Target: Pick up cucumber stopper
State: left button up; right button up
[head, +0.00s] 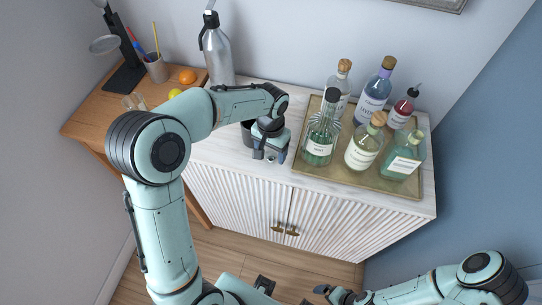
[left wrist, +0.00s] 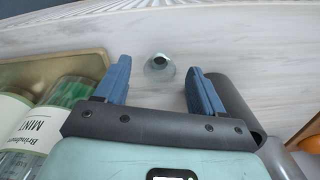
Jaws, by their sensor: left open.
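A small round, clear stopper with a dark centre (left wrist: 159,66) rests on the pale cabinet top (head: 226,150). In the left wrist view it lies between the tips of my left gripper (left wrist: 158,72), with a gap on both sides. In the head view my left gripper (head: 270,157) points down at the cabinet's front part, left of the tray. It is open and holds nothing.
A brass tray (head: 318,179) holds several bottles, including a green MINT bottle (head: 319,144) near my left gripper. A dark cylinder (left wrist: 234,100) stands close beside one finger. A steel siphon (head: 217,52) stands behind. A wooden desk (head: 93,112) is at left.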

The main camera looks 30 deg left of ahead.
pick_arm(q)
jog(key=shift+f, duration=0.45)
jog(key=c, duration=1.1)
jog(key=shift+r, duration=0.1)
jog(key=shift+c, duration=0.2)
